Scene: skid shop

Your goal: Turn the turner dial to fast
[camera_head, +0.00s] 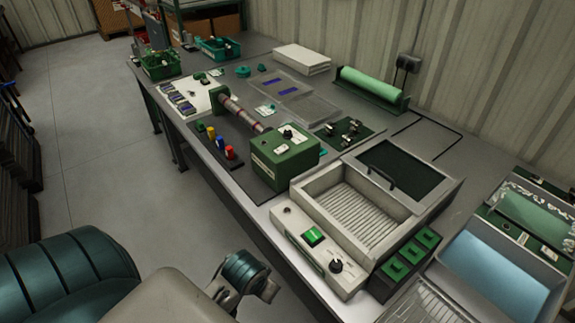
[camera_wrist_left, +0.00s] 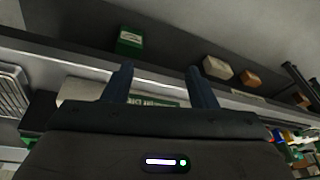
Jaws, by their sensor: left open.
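The turner is a green box (camera_head: 285,160) with a banded rod (camera_head: 243,113) reaching out to the left, on the long bench in the head view. A small dark dial (camera_head: 287,133) sits on top of the box; its setting is too small to read. My left gripper (camera_wrist_left: 160,82) is open and empty in the left wrist view, with its two dark fingers apart. It is not seen in the head view, where only my arm's links show at the lower left, apart from the turner. My right gripper is in neither view.
A pale machine (camera_head: 320,245) with a green switch and black knob stands in front of the turner. Coloured bottles (camera_head: 221,143) stand left of it. A green roll (camera_head: 371,85) lies behind. Open floor (camera_head: 90,130) runs left of the bench.

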